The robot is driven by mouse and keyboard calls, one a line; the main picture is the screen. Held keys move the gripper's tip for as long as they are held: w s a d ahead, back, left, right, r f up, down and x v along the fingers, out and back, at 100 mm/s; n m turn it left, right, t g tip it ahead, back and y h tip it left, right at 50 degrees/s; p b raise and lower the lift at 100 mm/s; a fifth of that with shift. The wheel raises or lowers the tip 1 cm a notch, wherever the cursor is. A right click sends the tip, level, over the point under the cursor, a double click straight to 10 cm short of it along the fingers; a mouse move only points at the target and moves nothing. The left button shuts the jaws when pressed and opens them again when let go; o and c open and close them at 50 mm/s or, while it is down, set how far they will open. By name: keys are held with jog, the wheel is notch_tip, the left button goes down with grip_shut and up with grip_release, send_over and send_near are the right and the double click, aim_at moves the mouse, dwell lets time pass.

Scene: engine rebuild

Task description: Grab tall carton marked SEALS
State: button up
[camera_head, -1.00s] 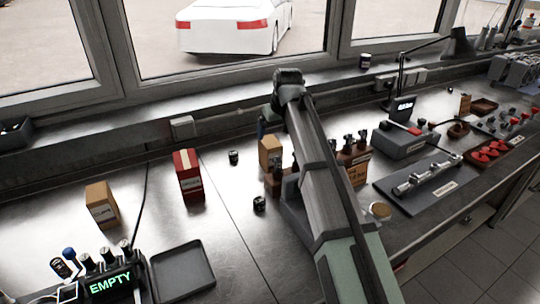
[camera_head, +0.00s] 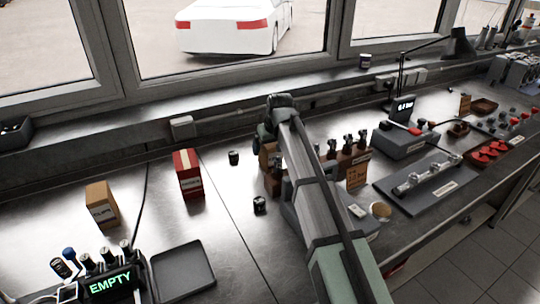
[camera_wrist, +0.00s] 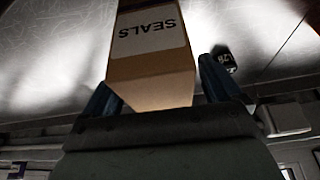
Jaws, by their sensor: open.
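The tall brown carton marked SEALS (camera_wrist: 150,55) fills the upper middle of the wrist view, its white label upside down there. My gripper (camera_wrist: 160,93) is open, with one blue finger on each side of the carton's near end. I cannot tell whether either finger touches it. In the head view the carton (camera_head: 267,157) stands on the bench, mostly hidden behind my arm and the gripper.
A brown CLIPS carton (camera_head: 102,205) and a red-and-white carton (camera_head: 188,175) stand to the left. Small dark cylinders (camera_head: 234,158) (camera_head: 260,204) are near the SEALS carton. A wooden rack (camera_head: 346,151) is close on its right.

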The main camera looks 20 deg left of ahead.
jog(key=c, duration=1.2)
jog(key=shift+c, duration=0.2)
